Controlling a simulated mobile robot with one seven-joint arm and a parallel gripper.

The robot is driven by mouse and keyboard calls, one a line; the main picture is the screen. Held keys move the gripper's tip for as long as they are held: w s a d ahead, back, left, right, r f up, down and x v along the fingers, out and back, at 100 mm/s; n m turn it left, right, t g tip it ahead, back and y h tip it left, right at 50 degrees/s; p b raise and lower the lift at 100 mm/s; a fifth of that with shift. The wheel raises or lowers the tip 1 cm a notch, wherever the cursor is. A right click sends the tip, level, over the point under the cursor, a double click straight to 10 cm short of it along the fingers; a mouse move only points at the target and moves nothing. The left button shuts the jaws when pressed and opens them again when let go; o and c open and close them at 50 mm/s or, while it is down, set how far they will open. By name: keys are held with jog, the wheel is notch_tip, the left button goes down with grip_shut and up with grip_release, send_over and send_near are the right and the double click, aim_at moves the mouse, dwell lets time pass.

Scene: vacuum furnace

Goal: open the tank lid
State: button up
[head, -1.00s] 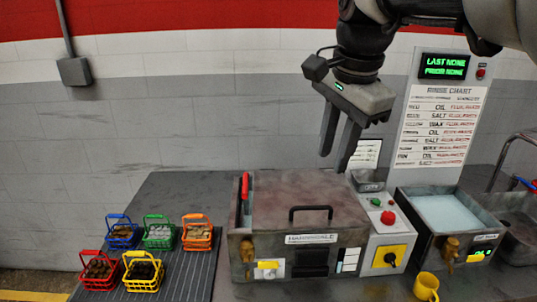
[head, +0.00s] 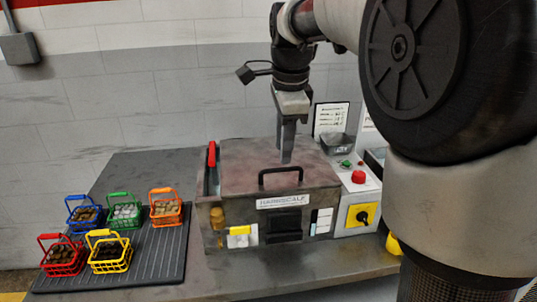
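The tank (head: 220,222) is a worn metal box labelled HARRISCALE on the bench. Its lid (head: 250,165) is a flat reddish-brown plate with a black bar handle (head: 281,171) near the front edge. The lid lies down over most of the tank top, with a narrow opening at its left beside a red handle (head: 212,154). My gripper (head: 286,160) points down over the lid, its tips just behind the handle in the picture. The fingers are seen nearly edge-on, so their gap is hidden. I see nothing held. I cannot tell whether the tips touch the lid.
Several coloured baskets with contents, such as the yellow one (head: 110,252), stand on a ribbed black mat (head: 165,268) at the left. My arm covers the right side.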

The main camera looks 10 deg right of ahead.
send_over(282, 183)
jog(key=shift+s+f, duration=0.1)
jog(key=shift+f, duration=2.2)
grip_shut()
